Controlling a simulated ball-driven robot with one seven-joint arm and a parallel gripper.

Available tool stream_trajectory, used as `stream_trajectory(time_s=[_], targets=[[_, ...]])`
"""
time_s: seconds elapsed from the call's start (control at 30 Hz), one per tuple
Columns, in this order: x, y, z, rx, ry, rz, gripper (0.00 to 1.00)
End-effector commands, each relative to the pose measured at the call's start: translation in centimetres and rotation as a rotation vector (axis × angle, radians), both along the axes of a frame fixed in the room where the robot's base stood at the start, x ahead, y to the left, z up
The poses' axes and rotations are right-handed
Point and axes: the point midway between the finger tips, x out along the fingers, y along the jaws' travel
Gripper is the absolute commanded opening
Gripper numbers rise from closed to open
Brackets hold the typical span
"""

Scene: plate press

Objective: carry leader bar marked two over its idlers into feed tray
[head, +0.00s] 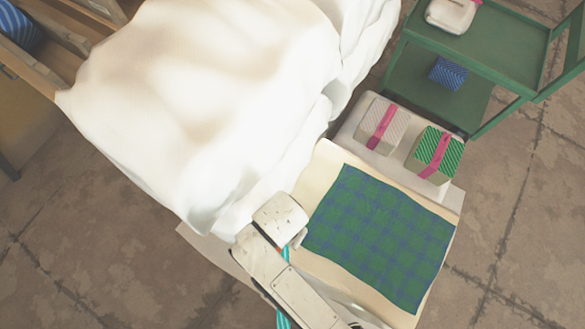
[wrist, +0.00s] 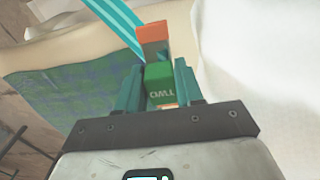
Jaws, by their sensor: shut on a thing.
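In the wrist view my gripper (wrist: 157,72) is shut on the leader bar (wrist: 160,88), a green block lettered TWO between the two teal fingers. An orange and grey end (wrist: 154,36) stands out beyond the fingertips. A teal striped band (wrist: 118,22) runs from near that end to the upper left. In the head view a bit of the striped band (head: 285,255) shows beside my white arm at the lower middle. The arm hides most of the bar there. I cannot make out the idlers or the feed tray.
A big white draped form (head: 200,90) stands close beside my arm. A green-blue plaid cloth (head: 380,235) lies on a cream sheet to the right. Behind it are a pale box (head: 383,126) and a green striped box (head: 435,155) with pink bands. A green cart (head: 480,45) stands upper right.

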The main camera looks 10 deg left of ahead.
Motion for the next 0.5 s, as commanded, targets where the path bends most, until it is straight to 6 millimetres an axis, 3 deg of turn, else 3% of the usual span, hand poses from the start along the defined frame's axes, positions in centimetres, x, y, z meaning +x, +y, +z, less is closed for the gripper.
stream_trajectory(time_s=[0.2,0.5], targets=[[4.0,0.0,-3.5,-0.002,0.002,-0.001,0.02],[6.5,0.0,-6.3,0.000,0.000,0.000,0.02]])
